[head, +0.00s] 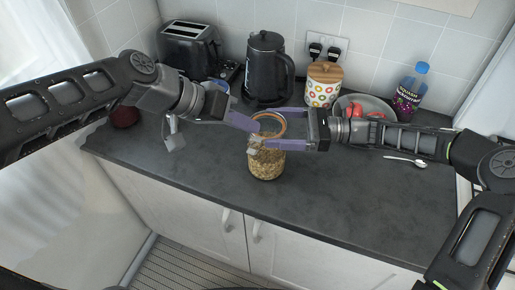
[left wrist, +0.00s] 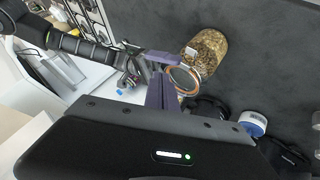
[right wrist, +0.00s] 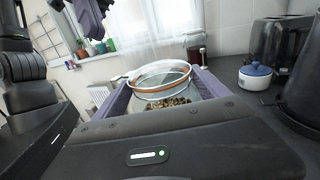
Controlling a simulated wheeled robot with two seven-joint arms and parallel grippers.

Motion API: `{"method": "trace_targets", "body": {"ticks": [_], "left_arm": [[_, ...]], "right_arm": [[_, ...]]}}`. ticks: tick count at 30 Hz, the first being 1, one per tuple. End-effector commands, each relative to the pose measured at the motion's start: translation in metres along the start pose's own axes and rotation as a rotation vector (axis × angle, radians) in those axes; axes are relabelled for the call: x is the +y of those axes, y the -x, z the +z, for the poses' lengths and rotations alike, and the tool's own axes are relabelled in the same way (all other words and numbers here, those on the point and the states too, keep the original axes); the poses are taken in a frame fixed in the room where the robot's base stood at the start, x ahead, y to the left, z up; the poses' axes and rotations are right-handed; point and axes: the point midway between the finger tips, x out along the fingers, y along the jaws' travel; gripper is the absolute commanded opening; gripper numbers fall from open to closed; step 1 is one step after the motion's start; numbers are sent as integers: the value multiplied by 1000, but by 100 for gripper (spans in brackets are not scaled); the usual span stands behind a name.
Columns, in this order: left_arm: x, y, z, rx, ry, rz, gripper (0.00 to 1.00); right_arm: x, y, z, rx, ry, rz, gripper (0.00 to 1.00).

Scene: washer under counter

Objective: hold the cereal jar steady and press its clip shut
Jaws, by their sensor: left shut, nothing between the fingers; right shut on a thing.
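The cereal jar (head: 266,165) is a glass jar of cereal standing upright on the dark counter, with an orange ring at its lid. It also shows in the left wrist view (left wrist: 207,48) and the right wrist view (right wrist: 163,88). My right gripper (head: 268,142) has its purple fingers around the jar's upper part from the right, shut on it. My left gripper (head: 255,126) comes in from the left with its fingers together and empty, its tips close to the jar's lid. I cannot tell whether they touch it. The clip is too small and partly hidden to read.
A toaster (head: 190,48), a black kettle (head: 264,68), a patterned canister (head: 323,86), a bowl with red items (head: 384,102) and a squash bottle (head: 410,90) stand along the back. A spoon (head: 404,161) lies right. The front counter (head: 340,200) is clear.

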Motion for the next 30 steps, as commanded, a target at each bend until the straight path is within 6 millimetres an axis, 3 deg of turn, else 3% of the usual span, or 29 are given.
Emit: {"method": "trace_targets", "body": {"ticks": [1, 12, 30], "left_arm": [[-4, -6, 5, -2, 3, 1, 0], [-23, -32, 23, 0, 1, 0, 0], [-25, -34, 24, 1, 1, 0, 0]], "right_arm": [[0, 2, -7, 12, -5, -4, 11], [0, 2, -7, 12, -5, -4, 11], [0, 2, -7, 12, -5, -4, 11]]}}
